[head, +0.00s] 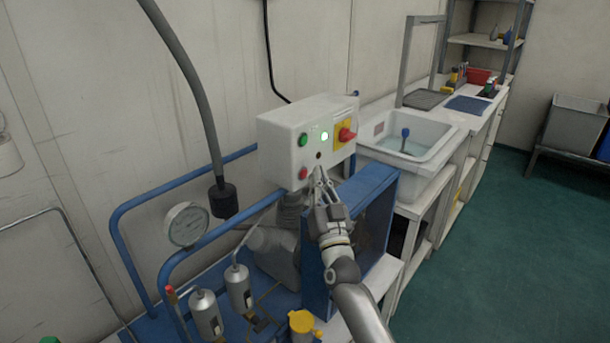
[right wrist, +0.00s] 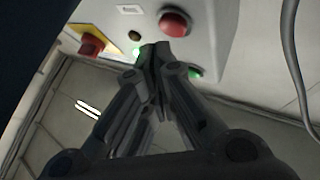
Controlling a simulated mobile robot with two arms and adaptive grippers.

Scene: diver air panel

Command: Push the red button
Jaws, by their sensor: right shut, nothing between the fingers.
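The red button (head: 303,173) is a round knob low on the left of the front of a white control box (head: 280,150). In the right wrist view the red button (right wrist: 174,22) is large, near the top, just above and right of my fingertips. My right gripper (head: 317,172) is shut and empty, its tips close to the box front and right of the red button. In the wrist view the shut tips (right wrist: 153,48) overlap the box face; I cannot tell whether they touch it. My left gripper is not in view.
The box also carries a green button (head: 303,140), a lit green lamp (head: 324,135) and a red switch (head: 346,134) on a yellow plate. A blue rail frame (head: 150,195) and a pressure gauge (head: 186,224) stand left. A sink (head: 425,135) is right; green floor is clear.

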